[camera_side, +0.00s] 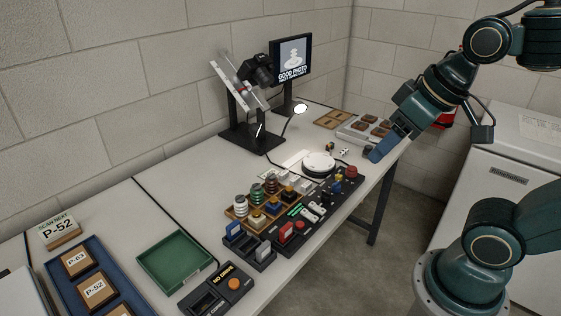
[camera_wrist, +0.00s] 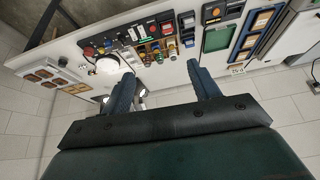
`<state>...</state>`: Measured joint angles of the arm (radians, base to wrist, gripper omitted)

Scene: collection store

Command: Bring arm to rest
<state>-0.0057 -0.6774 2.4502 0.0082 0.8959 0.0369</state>
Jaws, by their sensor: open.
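My gripper (camera_side: 384,147) hangs in the air at the right end of the table, in front of and above its edge, with blue fingers pointing down and left. In the wrist view its two blue fingers (camera_wrist: 163,92) stand wide apart, and only the table beyond shows between them. It is open and empty. My arm is bent, with its upper part high at the right of the side view. The gripper touches nothing that I can see.
The table (camera_side: 170,206) runs along the wall, holding a white round turntable (camera_side: 318,163), a camera on a stand (camera_side: 259,70), a green tray (camera_side: 174,259), a blue tray (camera_side: 55,277) and a screen (camera_side: 291,58). A white cabinet (camera_side: 510,170) stands at the right.

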